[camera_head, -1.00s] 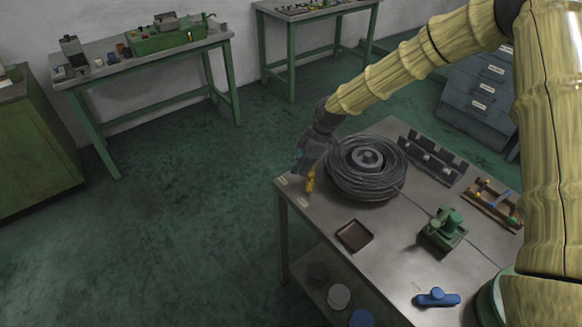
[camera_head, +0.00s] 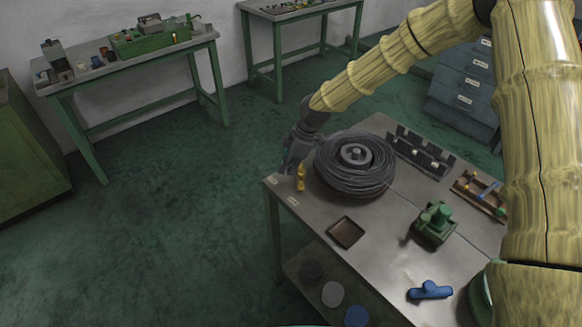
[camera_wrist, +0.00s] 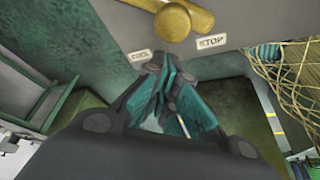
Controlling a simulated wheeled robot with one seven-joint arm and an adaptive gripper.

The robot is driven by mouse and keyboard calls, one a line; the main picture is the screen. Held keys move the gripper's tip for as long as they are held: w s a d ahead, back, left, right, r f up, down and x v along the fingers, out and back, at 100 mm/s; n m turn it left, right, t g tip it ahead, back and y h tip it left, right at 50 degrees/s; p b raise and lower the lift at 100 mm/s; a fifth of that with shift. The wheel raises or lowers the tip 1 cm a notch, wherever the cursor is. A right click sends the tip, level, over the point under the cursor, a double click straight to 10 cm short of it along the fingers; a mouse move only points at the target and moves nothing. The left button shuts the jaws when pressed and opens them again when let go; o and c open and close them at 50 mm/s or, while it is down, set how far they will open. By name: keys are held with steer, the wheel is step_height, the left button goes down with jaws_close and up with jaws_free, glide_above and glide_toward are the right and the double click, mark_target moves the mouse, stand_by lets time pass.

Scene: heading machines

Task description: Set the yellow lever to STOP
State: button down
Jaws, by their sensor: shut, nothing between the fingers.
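The yellow lever (camera_head: 301,178) stands at the near left corner of the grey metal table (camera_head: 385,235), left of the wire coil. In the wrist view the lever (camera_wrist: 172,22) shows at the top as a round knob with a bar behind it, partly cut off by the frame edge. The STOP label (camera_wrist: 212,41) lies to its lower right; a second label (camera_wrist: 139,56), hard to read, lies to its lower left. I cannot tell which label the lever points to. My gripper (camera_head: 287,170) is shut and empty, just left of the lever; its fingertips (camera_wrist: 162,66) show below the lever, apparently apart from it.
The wire coil (camera_head: 355,165) stands close right of the lever. A brown tray (camera_head: 346,232), a green device (camera_head: 434,223) and a blue handle (camera_head: 430,290) are further along the table. Open floor (camera_head: 185,230) lies left of the table.

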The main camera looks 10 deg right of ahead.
steer(key=a, duration=0.2)
steer(key=shift+a+r, duration=0.2)
steer(key=shift+a, duration=0.15)
steer(key=b+v, duration=0.3)
steer(key=v, duration=0.7)
steer(key=shift+w, duration=0.1)
